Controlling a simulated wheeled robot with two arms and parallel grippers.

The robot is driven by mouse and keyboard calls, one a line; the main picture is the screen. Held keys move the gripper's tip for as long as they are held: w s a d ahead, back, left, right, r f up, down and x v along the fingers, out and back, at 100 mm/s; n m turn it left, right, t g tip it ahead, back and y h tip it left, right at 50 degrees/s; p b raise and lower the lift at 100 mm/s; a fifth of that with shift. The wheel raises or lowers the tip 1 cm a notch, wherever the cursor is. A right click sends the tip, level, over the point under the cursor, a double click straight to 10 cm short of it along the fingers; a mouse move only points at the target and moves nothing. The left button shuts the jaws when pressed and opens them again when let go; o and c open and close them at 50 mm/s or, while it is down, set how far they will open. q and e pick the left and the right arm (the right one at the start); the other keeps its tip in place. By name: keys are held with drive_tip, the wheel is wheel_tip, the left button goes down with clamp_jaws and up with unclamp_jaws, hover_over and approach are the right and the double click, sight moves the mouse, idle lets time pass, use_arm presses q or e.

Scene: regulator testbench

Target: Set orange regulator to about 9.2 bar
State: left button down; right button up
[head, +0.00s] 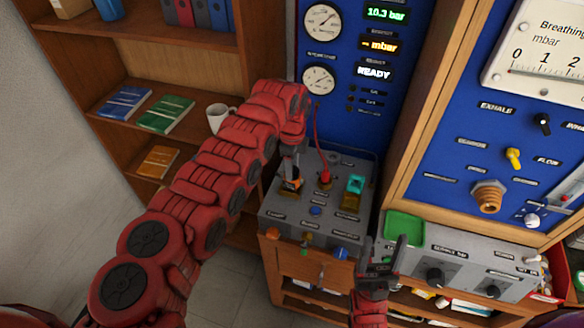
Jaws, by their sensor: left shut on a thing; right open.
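The orange regulator (292,185) stands on the left of the grey bench top, with a dark band on its orange body. My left gripper (291,172) comes down from above and is shut on it, hiding its upper part. The green display (386,14) on the blue panel reads 10.3 bar. My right gripper (384,252) is open and empty, low in front of the bench, its fingers pointing up.
A red hose (317,140) runs to a red connector (325,176) right of the regulator. Teal (355,184) and olive (350,202) blocks stand farther right. A green tray (404,228) is beside the bench. A white mug (217,115) stands on the shelf at left.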

use_arm(q)
drive_tip(key=n+b, duration=0.9)
drive_tip(key=b, duration=0.4)
drive_tip(key=shift+f+n, duration=0.15)
drive_tip(key=shift+n, duration=0.25)
drive_tip(key=n+b, duration=0.3)
drive_tip(key=n, duration=0.1)
drive_tip(key=shift+r+n+b, duration=0.2)
drive_tip(key=shift+n+b, duration=0.35)
drive_tip(key=shift+n, duration=0.35)
drive_tip(key=shift+c, duration=1.7)
unclamp_jaws()
